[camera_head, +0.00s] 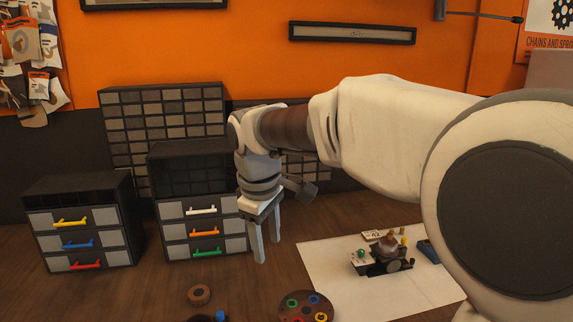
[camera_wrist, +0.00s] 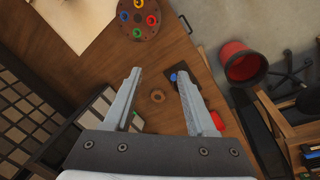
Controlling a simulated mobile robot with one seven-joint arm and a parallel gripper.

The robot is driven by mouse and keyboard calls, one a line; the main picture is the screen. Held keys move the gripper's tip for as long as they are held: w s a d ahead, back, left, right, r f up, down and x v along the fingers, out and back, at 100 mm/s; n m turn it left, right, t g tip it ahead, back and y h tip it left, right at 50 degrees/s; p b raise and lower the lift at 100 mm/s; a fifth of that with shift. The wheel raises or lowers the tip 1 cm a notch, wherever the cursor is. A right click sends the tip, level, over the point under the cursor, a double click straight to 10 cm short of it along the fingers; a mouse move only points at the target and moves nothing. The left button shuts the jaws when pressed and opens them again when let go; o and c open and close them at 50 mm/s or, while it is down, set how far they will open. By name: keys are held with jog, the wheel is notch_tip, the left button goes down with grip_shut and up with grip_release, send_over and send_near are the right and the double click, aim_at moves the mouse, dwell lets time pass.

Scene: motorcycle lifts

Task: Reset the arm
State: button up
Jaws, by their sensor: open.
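My gripper (camera_head: 267,236) hangs from my outstretched arm in front of the black drawer units, its fingers pointing down. In the wrist view my gripper (camera_wrist: 158,85) shows two grey fingers spread apart with nothing between them but the wooden bench (camera_wrist: 165,60) below. A small round brown ring (camera_wrist: 156,96) lies on the bench and shows between the fingers in that view. The same ring (camera_head: 199,294) is at the lower left of my gripper in the head view.
Two drawer units, the left (camera_head: 81,222) and the middle (camera_head: 196,208), have coloured handles and stand close to my gripper. A white sheet (camera_head: 335,280) bears a small mechanical assembly (camera_head: 382,257). A round palette (camera_head: 306,307) lies nearby. A red bin (camera_wrist: 244,63) stands beyond the bench edge.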

jog(key=s+d+r+m+t, duration=0.2)
jog(key=s+d+m, duration=0.4)
jog(key=s+d, duration=0.5)
jog(key=s+d+f+m+t, duration=0.1)
jog(key=s+d+f+m, duration=0.3)
jog(key=s, duration=0.5)
jog(key=d+m, duration=0.2)
jog(key=d, duration=0.1)
jog(key=shift+s, duration=0.15)
